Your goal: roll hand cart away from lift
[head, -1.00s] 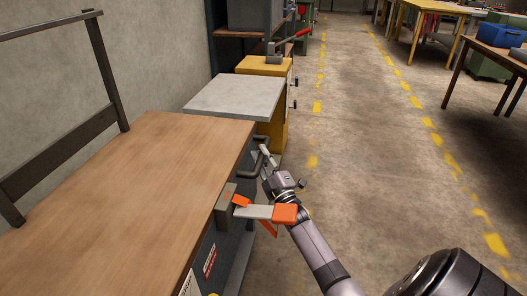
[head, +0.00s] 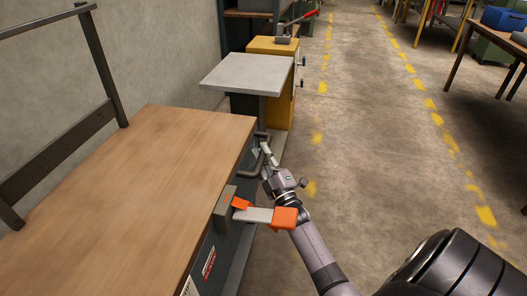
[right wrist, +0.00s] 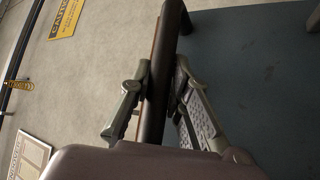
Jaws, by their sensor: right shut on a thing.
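The hand cart has a brown wooden top (head: 135,190) and fills the left of the head view. A dark bent handle (head: 254,163) sticks out at its far right corner. My right gripper (head: 267,155) is shut on this handle. In the right wrist view, the fingers of the right gripper (right wrist: 160,95) close on both sides of the dark bar (right wrist: 155,115). A grey-topped table (head: 248,72), which looks like the lift, stands beyond the cart's far end with a gap between. An orange-ended lever (head: 262,215) sits on the cart's right side. My left gripper is out of view.
A dark metal rail (head: 95,70) rises at the cart's left, near the wall. A yellow cabinet (head: 279,85) stands behind the grey table. The concrete floor (head: 365,130) to the right is open, with yellow dashed lines. Workbenches stand at the far right.

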